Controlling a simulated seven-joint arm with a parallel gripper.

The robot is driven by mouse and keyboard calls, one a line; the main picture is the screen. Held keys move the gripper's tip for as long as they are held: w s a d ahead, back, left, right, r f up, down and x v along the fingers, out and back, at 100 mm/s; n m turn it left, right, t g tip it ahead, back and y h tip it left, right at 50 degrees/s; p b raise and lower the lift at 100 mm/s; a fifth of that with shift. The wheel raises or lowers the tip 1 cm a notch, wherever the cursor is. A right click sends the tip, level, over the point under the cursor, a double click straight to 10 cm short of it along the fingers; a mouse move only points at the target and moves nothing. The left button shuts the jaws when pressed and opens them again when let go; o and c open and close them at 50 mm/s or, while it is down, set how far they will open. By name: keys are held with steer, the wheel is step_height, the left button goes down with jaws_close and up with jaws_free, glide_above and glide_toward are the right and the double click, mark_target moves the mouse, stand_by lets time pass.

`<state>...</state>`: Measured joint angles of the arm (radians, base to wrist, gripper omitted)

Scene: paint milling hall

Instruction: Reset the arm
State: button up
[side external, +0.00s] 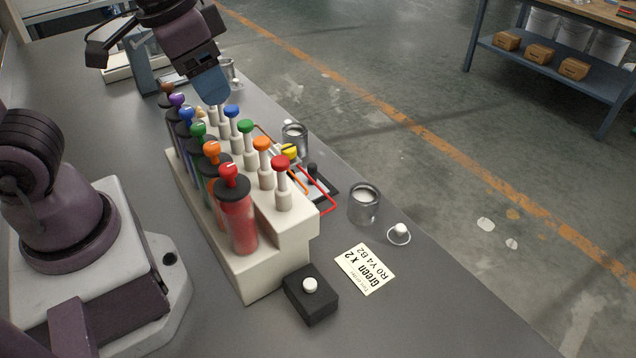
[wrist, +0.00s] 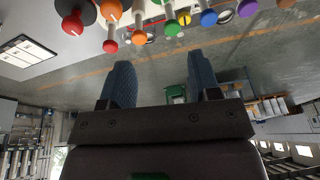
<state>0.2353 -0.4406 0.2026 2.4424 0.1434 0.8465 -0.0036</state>
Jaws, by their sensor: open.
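My gripper (side external: 212,88) hangs over the far end of the cream rack in the side external view, its blue fingers pointing down. In the wrist view my gripper (wrist: 160,85) has its two blue fingers apart with nothing between them. The cream rack (side external: 270,275) holds a row of colored tubes with matching knobs, the red tube (side external: 238,222) nearest. A second row of colored knobs on white stems, such as the red one (side external: 281,162), stands on the rack's other side. I cannot tell whether a finger touches anything there.
A black box with a white button (side external: 310,286) and a "Green x 2" card (side external: 365,268) lie near the rack. An open metal can (side external: 364,204) and a small white-topped item (side external: 400,233) stand near the table's right edge. The near right tabletop is clear.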

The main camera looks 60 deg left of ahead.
steer(key=s+r, duration=0.1)
steer(key=s+r+n+t, duration=0.1)
steer(key=r, duration=0.1)
steer(key=s+r+t, duration=0.1)
steer(key=shift+s+d+r, duration=0.2)
steer(key=shift+s+d, duration=0.1)
steer(key=shift+d, duration=0.1)
stand_by(1.4)
